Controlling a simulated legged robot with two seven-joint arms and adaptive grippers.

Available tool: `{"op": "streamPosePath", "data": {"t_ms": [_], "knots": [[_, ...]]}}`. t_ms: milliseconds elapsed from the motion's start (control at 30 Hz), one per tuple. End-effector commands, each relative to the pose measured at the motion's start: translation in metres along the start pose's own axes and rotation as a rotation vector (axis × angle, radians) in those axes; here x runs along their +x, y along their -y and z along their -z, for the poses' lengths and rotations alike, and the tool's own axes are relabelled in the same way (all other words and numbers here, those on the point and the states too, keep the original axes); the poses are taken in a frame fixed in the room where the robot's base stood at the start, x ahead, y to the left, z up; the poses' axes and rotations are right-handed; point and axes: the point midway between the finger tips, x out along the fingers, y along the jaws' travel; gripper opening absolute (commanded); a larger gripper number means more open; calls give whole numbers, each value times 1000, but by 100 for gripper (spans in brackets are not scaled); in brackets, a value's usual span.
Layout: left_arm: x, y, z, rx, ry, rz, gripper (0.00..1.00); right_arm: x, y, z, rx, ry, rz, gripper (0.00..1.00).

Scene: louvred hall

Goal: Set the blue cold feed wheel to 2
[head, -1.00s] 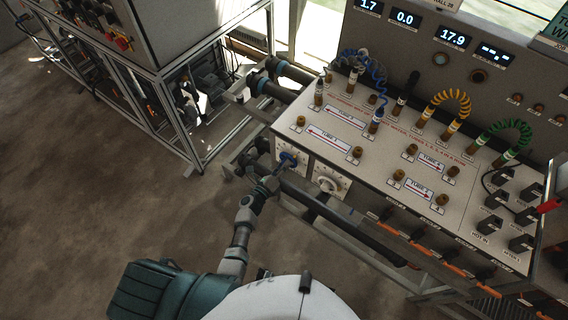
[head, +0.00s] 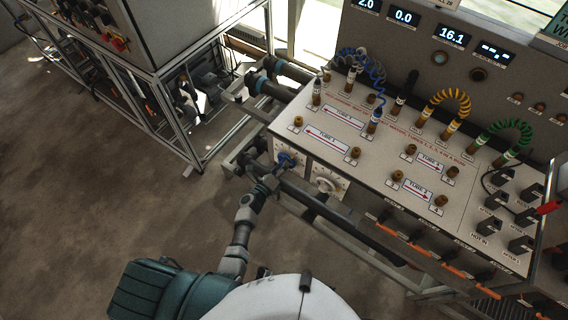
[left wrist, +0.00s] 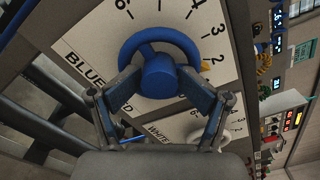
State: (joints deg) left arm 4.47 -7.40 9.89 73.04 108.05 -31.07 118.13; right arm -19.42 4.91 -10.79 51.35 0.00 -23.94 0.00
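The blue cold feed wheel (head: 287,159) is on the white dial plate at the left end of the bench front. In the left wrist view the blue wheel (left wrist: 159,40) fills the upper middle. Its yellow pointer (left wrist: 205,66) is beside the printed 2. My left gripper (left wrist: 161,84) has a finger on each side of the wheel's hub and appears closed on it; it also shows in the head view (head: 274,178). The leftmost display (head: 367,4) reads 2.0. My right gripper is not in view.
A white wheel (head: 326,183) with its own dial is just right of the blue one. The bench top (head: 375,165) carries tube fittings and coloured hoses. Dark pipes (head: 340,216) run below the wheels. Open concrete floor (head: 120,190) lies to the left.

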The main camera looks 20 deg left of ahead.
Motion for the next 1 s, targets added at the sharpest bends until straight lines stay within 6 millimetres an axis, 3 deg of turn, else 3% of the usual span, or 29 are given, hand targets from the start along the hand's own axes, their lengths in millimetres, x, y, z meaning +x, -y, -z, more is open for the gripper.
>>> {"op": "streamPosePath", "data": {"t_ms": [233,700,1000], "knots": [[-7,0,-2,0,3,-2,64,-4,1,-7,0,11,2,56],[-66,0,-1,-1,2,-3,64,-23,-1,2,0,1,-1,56],[-71,-1,-1,0,2,-2,64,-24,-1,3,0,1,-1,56]]}}
